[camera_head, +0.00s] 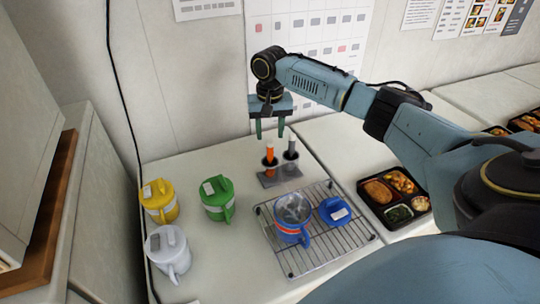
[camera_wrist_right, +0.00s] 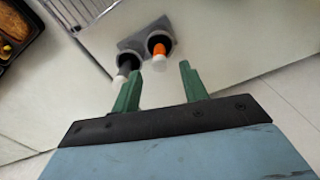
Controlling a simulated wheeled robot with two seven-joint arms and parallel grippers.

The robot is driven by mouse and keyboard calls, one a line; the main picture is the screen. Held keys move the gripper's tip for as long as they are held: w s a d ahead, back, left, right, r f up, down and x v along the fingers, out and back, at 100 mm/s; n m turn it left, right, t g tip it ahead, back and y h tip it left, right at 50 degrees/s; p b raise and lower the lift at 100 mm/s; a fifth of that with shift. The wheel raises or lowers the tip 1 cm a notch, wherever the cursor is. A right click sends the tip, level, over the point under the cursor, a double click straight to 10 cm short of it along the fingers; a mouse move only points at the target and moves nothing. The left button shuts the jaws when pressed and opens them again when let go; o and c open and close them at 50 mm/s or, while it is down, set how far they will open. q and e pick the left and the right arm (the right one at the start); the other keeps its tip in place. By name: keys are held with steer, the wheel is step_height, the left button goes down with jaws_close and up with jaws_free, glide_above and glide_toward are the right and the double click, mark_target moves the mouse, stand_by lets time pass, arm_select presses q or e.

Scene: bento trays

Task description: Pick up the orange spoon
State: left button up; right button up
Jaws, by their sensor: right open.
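The orange spoon (camera_head: 270,155) stands upright in a dark cup of a small grey holder (camera_head: 269,181), beside a grey-handled utensil (camera_head: 292,147) in the other cup. My right gripper (camera_head: 270,136) is open and empty just above the orange spoon, fingers pointing down. In the right wrist view the orange spoon (camera_wrist_right: 159,49) shows ahead of the open fingers (camera_wrist_right: 158,78), nearer the right finger. The dark utensil (camera_wrist_right: 124,68) lies near the left finger there. Neither finger visibly touches the spoon. My left gripper is out of view.
A wire rack (camera_head: 318,256) holds an open blue mug (camera_head: 292,216) and a blue lid (camera_head: 334,210). Green (camera_head: 217,198), yellow (camera_head: 159,201) and white (camera_head: 168,252) lidded mugs stand at left. A bento tray (camera_head: 394,197) lies right. The wall is close behind.

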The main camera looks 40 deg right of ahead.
mark_target(270, 140)
step_height(270, 140, down, 4)
steer(key=shift+f, duration=0.25)
jaws_close()
